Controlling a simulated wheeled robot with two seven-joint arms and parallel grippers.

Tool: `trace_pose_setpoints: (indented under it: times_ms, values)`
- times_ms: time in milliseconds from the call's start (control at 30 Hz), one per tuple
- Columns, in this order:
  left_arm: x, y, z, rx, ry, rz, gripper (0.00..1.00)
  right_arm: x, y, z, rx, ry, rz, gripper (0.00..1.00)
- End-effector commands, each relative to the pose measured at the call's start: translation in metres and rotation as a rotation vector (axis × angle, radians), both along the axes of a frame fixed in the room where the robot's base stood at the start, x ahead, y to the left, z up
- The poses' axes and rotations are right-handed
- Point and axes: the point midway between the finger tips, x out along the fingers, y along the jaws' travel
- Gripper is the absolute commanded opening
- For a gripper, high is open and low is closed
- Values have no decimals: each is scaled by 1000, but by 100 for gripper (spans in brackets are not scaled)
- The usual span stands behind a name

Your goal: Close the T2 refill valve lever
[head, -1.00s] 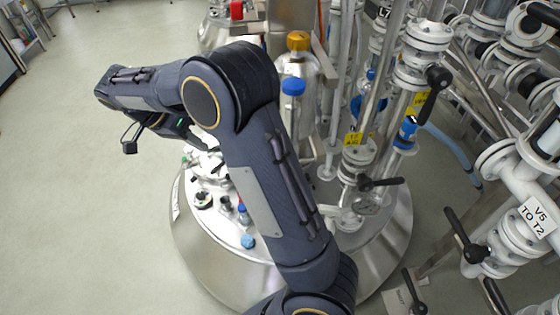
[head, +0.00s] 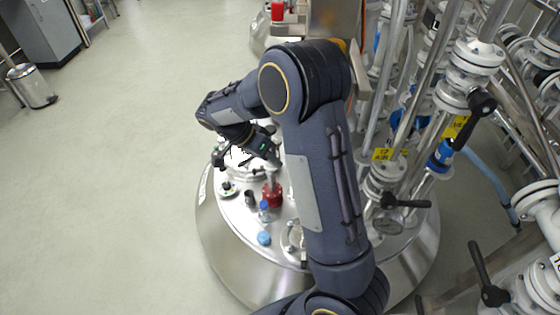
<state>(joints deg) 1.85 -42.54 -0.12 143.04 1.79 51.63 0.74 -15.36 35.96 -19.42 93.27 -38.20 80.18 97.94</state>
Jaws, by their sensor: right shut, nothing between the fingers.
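My right arm comes in from the bottom centre and bends left and down over a steel tank lid. My right gripper (head: 271,160) is small in view above the lid, shut and empty. Several black levers stand to the right. One lever (head: 405,202) lies level on a white valve beside my forearm. Another lever (head: 482,268) slants on a white valve at the lower right. A third lever (head: 474,118) is on the upper right pipe. No readable label marks any as the T2 refill lever. My left gripper is not in view.
The steel tank (head: 235,240) has small fittings on its lid, including a red fitting (head: 272,194) and a blue cap (head: 264,238). White flanged pipes crowd the right side. A metal bin (head: 32,87) stands at the far left. The floor (head: 120,190) at left is clear.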

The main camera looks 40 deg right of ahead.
Motion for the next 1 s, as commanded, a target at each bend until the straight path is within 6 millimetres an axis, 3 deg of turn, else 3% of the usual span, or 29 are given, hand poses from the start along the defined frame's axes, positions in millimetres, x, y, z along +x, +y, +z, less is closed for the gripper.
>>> trace_pose_setpoints:
  times_ms: [267, 1000]
  values:
    - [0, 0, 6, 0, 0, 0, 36, -21, -6, 2, 0, 0, 1, 0]
    - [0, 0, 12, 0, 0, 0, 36, -24, -5, 2, 41, 49, 0, 0]
